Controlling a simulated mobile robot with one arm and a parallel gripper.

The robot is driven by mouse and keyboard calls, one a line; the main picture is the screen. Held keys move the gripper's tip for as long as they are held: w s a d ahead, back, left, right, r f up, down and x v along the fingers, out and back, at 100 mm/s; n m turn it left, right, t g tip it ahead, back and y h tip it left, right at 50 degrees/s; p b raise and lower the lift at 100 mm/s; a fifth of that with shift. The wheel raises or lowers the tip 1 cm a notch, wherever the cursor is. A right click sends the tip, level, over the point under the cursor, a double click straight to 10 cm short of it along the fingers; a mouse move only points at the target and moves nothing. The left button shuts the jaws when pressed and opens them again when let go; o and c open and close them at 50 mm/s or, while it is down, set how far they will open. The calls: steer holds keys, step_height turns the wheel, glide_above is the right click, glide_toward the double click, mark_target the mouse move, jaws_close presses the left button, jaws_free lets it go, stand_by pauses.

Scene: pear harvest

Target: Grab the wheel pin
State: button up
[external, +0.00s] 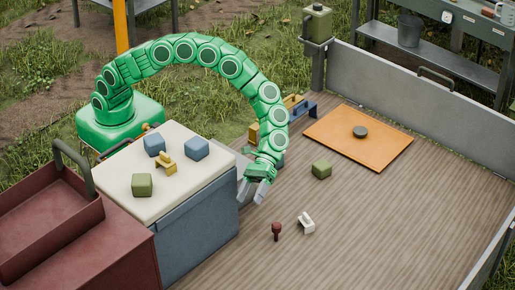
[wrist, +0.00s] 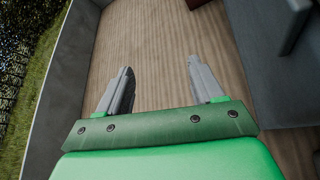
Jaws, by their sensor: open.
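A small dark red pin with a rounded head (external: 276,229), which looks like the wheel pin, stands on the wooden deck in the lower middle of the external view. A small white bracket-like piece (external: 306,223) lies just to its right. My gripper (external: 252,194) is open and empty above the deck, up and left of the pin in the picture, and apart from it. In the wrist view my gripper (wrist: 159,76) has its two grey fingers spread over bare planks. The pin does not show in the wrist view.
A blue cabinet with a cream top (external: 150,180) stands left of my gripper, bearing several small blocks. A red tray (external: 45,230) is beside it. A green cube (external: 321,169) and an orange mat (external: 345,150) with a dark disc lie on the deck. The front deck is clear.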

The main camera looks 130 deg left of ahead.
steer(key=a+f+n+t, duration=0.2)
steer(key=a+f+n, duration=0.2)
steer(key=a+f, duration=0.5)
steer(key=n+t+y, duration=0.1)
steer(key=n+t, duration=0.1)
steer(key=n, duration=0.2)
glide_toward(276, 231)
steer(key=shift+x, duration=1.1)
steer(key=shift+w+a+f, duration=0.1)
steer(key=shift+f, duration=0.15)
steer(key=shift+x, duration=1.1)
steer(key=shift+d+r+x, duration=0.1)
steer(key=shift+r+x, duration=0.05)
steer(key=shift+x, duration=1.2)
steer(key=shift+d+r+x, duration=0.1)
steer(key=shift+x, duration=1.3)
steer(key=c, duration=1.1)
